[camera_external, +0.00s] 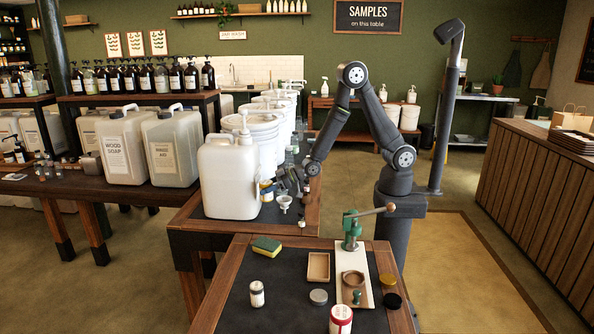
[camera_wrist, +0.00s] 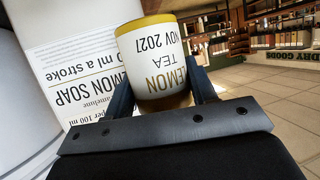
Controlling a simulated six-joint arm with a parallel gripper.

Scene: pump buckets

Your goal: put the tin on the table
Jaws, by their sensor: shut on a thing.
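A white tin (camera_wrist: 152,62) with gold bands at its ends and the words LEMON TEA NOV 2027 is between the fingers of my gripper (camera_wrist: 160,88) in the wrist view. The print is upside down there. In the external view the tin (camera_external: 266,190) is small, beside the large white pump jug (camera_external: 228,180), and my gripper (camera_external: 277,187) reaches it from the right. Whether the tin touches the surface below cannot be told. The front table (camera_external: 282,289) has a dark top with a wooden border.
A white LEMON SOAP label fills the left of the wrist view, close behind the tin. A small funnel (camera_external: 284,202) stands near my gripper. The front table holds a sponge (camera_external: 267,246), a wooden tray (camera_external: 319,267), jars, lids and a green press (camera_external: 351,232). Its middle has some free room.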

